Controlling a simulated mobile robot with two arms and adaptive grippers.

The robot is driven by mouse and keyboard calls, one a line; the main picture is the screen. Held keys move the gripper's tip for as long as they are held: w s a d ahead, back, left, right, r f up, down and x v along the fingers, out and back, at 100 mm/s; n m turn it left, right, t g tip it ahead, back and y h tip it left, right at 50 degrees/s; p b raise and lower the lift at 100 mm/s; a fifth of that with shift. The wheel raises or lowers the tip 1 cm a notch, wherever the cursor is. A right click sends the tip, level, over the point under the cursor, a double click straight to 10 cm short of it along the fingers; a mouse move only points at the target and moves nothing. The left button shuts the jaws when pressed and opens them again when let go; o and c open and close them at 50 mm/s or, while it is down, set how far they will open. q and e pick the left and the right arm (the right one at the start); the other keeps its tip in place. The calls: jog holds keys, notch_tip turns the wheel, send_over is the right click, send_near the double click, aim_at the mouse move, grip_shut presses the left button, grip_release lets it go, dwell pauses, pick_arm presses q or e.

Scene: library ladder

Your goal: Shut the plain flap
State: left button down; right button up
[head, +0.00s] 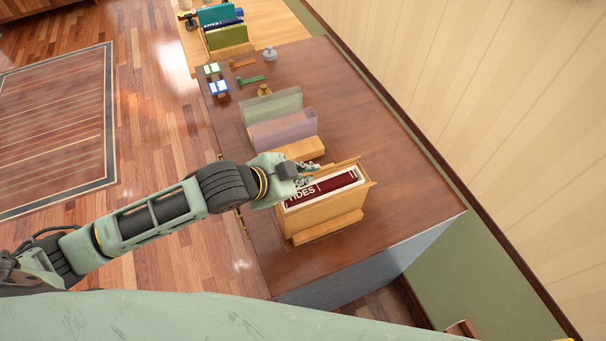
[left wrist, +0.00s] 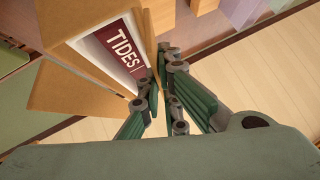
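A wooden case (head: 310,218) stands near the front end of the desk, holding a dark red book (head: 335,184) with "TIDES" in white letters. In the left wrist view a broad plain wooden panel (left wrist: 85,98) stands out from the case (left wrist: 80,22), beside the book (left wrist: 122,47). A thin wooden panel (head: 347,162) stands out along the case's far side. I cannot tell surely which panel is the plain flap. My left gripper (head: 308,174) is at the case's far upper edge, its fingers (left wrist: 158,82) apart close to the thin panel. Contact is unclear. My right gripper is out of view.
A wooden block (head: 300,148), a purple panel (head: 284,131) and a green panel (head: 271,107) stand behind the case. Small items and a green tool (head: 250,80) lie farther back. The desk (head: 365,130) is clear on its right, towards the wall.

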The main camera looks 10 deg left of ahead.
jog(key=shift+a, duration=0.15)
pick_arm(q)
jog(key=shift+s+d+f+m+t+y+b, duration=0.2)
jog(key=shift+s+f+m+t+y+b, duration=0.1)
jog(key=shift+s+m+t+y, duration=0.15)
jog(key=shift+f+m+t+b, duration=0.1)
jog(key=shift+m+t+b, duration=0.2)
jog(key=shift+t, duration=0.35)
jog(key=shift+s+d+b, duration=0.1)
jog(key=shift+b, duration=0.2)
jog(key=shift+m+t+y, duration=0.25)
jog(key=shift+t, duration=0.15)
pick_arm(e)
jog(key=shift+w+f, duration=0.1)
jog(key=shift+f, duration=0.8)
